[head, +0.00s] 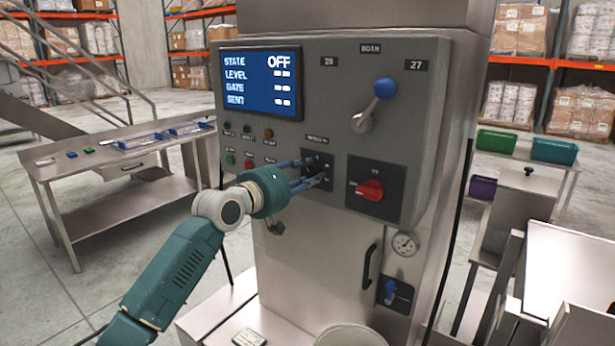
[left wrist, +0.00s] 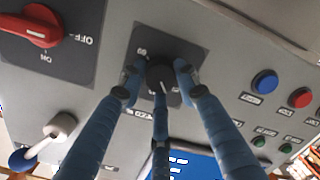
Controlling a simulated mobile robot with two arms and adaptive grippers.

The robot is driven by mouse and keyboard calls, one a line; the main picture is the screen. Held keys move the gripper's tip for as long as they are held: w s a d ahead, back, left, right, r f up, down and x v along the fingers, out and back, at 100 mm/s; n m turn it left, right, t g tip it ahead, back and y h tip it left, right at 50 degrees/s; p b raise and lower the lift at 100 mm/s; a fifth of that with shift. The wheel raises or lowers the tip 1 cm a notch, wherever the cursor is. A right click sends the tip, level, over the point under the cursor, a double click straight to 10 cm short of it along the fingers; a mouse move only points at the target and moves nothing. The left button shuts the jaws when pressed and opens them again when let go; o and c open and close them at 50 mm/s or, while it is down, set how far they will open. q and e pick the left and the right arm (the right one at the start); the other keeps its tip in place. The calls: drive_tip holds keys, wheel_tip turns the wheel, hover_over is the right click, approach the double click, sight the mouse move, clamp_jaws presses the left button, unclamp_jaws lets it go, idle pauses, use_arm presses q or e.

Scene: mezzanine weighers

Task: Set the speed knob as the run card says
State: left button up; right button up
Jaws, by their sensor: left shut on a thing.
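The speed knob is a small black round knob (left wrist: 160,75) with a pale pointer line, on a dark square plate (left wrist: 190,50) of the grey control panel. My left gripper (head: 317,170) reaches the plate from the left; in the left wrist view its blue fingers (left wrist: 160,78) are closed around the knob. In the head view the fingers largely hide the knob. The pointer's setting on the scale cannot be read. The display (head: 262,82) reads STATE OFF; its other values are too small to read. No run card can be made out for certain. My right gripper is out of view.
A red rotary switch (head: 369,190) sits just right of the knob's plate. A blue-ball lever (head: 385,89) stands above it. Small buttons and lamps (head: 248,165) lie left of it. A steel table (head: 90,190) stands at left; a gauge (head: 404,243) and handle are below.

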use_arm(q)
drive_tip(key=m, duration=0.5)
drive_tip(key=shift+f+y+b, duration=0.3)
drive_tip(key=shift+b, duration=0.05)
drive_tip(key=m, duration=0.4)
drive_tip(key=shift+t, duration=0.3)
drive_tip(key=m, duration=0.4)
drive_tip(key=shift+f+m+y, duration=0.1)
drive_tip(key=shift+m+y, duration=0.2)
drive_tip(key=shift+m, duration=0.1)
drive_tip(key=m+p, duration=0.1)
drive_tip(key=m, duration=0.3)
drive_tip(key=shift+m+t, duration=0.3)
drive_tip(key=shift+m, duration=0.1)
drive_tip(key=o, duration=0.9)
drive_tip(key=shift+o, duration=1.3)
